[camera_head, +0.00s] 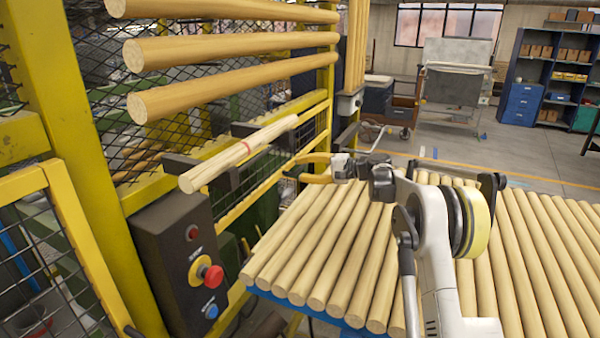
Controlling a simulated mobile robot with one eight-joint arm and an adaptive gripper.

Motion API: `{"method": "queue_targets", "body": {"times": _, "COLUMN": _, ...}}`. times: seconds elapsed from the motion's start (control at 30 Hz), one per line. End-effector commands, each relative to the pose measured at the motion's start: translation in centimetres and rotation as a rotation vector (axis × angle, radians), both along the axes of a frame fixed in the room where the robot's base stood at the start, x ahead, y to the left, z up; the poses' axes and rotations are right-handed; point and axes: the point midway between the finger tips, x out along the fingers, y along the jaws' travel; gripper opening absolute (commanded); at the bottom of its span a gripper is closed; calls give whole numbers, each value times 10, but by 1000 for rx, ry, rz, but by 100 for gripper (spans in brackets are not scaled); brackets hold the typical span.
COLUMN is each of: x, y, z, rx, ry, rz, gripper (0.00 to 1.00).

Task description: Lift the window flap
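My gripper (296,168) reaches left from my white arm, beside the yellow guard frame. Its yellow-and-dark fingers stand apart with a gap between them, and I see nothing held. Just left of the fingers is a low mesh panel (262,172) between two sloping yellow rails (318,112). This may be the window flap, but I cannot tell for certain. It appears down, and no handle is clear. Whether the fingertips touch the frame cannot be told. A pale wooden rod (236,156) with a red mark lies on dark brackets above the panel.
A control box (175,262) with a red stop button (214,275) is on the frame at lower left. Several thick poles (230,48) cross the upper left. Several rods lie on a blue-edged table (318,316) below my arm. Open floor (520,160) lies behind.

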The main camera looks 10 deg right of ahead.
Motion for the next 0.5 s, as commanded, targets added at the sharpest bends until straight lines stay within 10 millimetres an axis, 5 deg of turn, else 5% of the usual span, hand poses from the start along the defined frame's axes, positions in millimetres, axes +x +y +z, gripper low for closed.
{"method": "queue_targets", "body": {"times": 0.4, "x": 6, "y": 9, "z": -2, "rx": 0, "ry": 0, "rz": 0, "gripper": 34}}
{"method": "queue_targets", "body": {"times": 0.5, "x": 6, "y": 9, "z": -2, "rx": 0, "ry": 0, "rz": 0, "gripper": 6}}
